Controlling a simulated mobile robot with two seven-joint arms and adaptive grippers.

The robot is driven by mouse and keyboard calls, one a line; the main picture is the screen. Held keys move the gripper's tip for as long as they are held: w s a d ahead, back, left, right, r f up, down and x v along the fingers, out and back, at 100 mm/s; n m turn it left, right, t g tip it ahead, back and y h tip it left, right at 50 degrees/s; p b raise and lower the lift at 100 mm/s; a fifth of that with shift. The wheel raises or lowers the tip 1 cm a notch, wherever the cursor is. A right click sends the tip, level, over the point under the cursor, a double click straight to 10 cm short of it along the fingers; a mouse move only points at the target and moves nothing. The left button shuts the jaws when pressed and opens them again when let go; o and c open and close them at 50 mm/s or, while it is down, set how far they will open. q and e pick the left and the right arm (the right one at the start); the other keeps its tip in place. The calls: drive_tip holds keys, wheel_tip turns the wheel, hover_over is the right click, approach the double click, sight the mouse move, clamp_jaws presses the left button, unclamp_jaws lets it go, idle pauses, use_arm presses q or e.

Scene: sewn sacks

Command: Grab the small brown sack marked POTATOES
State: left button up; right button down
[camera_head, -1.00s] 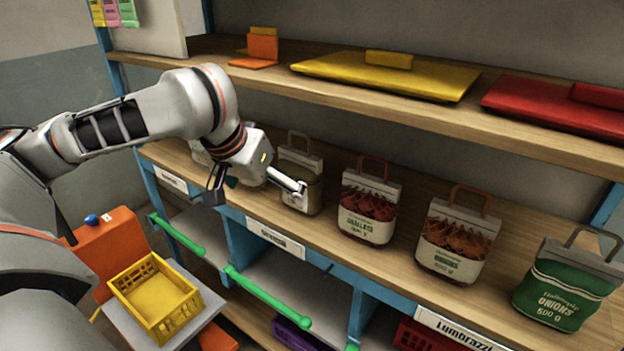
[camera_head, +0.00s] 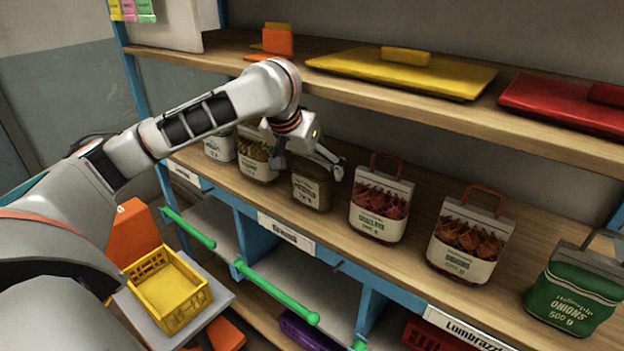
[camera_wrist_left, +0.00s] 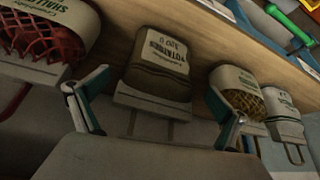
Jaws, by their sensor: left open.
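The small brown sack (camera_head: 312,191) stands upright on the middle shelf, its pale label reading roughly POTATOES. My left gripper (camera_head: 308,164) is open at its top, and the wrist hides the sack's handle in the head view. In the left wrist view the sack (camera_wrist_left: 160,68) appears upside down, with its handle pointing down toward the palm. The open fingers of my left gripper (camera_wrist_left: 145,95) lie on either side of the handle and pale upper part, apart from them. My right gripper is out of view.
A red-net sack (camera_head: 380,207) stands close on the right, and a yellowish net sack (camera_head: 257,160) close on the left. An orange-brown sack (camera_head: 463,241) and a green onions sack (camera_head: 570,290) stand farther right. The upper shelf (camera_head: 455,118) overhangs them.

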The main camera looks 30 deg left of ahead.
use_arm(q)
drive_tip(key=shift+x, duration=1.15)
drive_tip(key=c, duration=1.6)
drive_tip(key=shift+r, duration=0.1)
